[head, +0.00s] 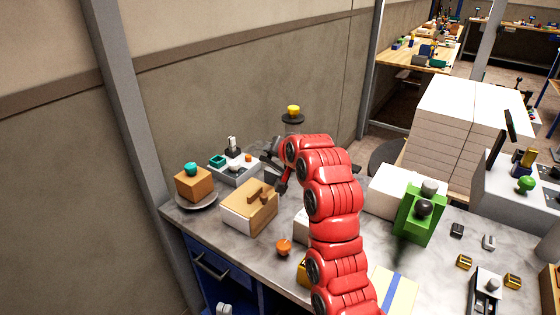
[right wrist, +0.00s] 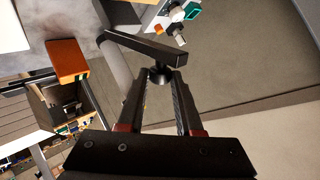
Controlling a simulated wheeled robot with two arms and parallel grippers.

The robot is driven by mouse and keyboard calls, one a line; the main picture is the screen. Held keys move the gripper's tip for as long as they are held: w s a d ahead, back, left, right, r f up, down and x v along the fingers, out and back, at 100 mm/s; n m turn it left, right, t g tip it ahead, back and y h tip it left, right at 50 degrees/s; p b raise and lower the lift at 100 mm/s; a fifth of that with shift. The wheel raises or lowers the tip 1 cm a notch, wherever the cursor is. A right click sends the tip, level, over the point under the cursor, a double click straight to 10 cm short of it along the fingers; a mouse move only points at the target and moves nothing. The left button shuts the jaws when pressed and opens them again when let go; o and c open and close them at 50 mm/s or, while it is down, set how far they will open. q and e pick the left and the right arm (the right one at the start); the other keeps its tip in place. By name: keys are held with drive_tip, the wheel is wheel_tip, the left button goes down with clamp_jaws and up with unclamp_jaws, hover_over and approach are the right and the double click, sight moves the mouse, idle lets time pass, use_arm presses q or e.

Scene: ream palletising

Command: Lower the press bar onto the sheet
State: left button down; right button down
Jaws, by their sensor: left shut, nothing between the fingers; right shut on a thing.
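In the right wrist view my right gripper (right wrist: 161,78) is shut on a dark knob below a dark bar (right wrist: 150,46), which may be the press bar. The bar lies crosswise just beyond the fingertips. A pale sheet with a blue stripe (head: 396,291) lies at the front edge of the head view, partly behind the red arm. I cannot tell whether it is the task's sheet.
A grey tray (head: 232,177) with a teal part and an orange block on a plate (head: 193,184) stand at the back left. A green fixture (head: 419,215) stands right of the arm. White reams (head: 452,130) are stacked behind. Small parts crowd the right side.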

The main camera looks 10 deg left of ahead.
sight(261, 196)
drive_tip(key=s+f+n+t+b, duration=0.1)
drive_tip(key=b, duration=0.1)
drive_tip(key=s+a+f+n+t+b, duration=0.1)
drive_tip(key=s+f+b, duration=0.1)
drive_tip(key=s+a+f+t+b, duration=0.1)
drive_tip(key=s+f+b, duration=0.1)
drive_tip(key=shift+f+n+t, duration=0.25)
drive_tip(key=shift+n+t, duration=0.15)
drive_tip(key=shift+s+a+f+n+t+b, duration=0.15)
drive_tip(key=shift+s+f+n+t+b, duration=0.2)
drive_tip(key=shift+f+t+b, duration=0.15)
drive_tip(key=shift+s+a+f+n+t+b, duration=0.1)
drive_tip(key=shift+s+f+n+t+b, duration=0.25)
drive_tip(key=shift+f+b, duration=0.2)
drive_tip(key=c, duration=1)
unclamp_jaws()
drive_tip(key=o, duration=0.4)
drive_tip(key=shift+w+a+f, duration=0.1)
drive_tip(key=shift+w, duration=0.1)
drive_tip(key=shift+o, duration=0.2)
drive_tip(key=shift+s, duration=0.15)
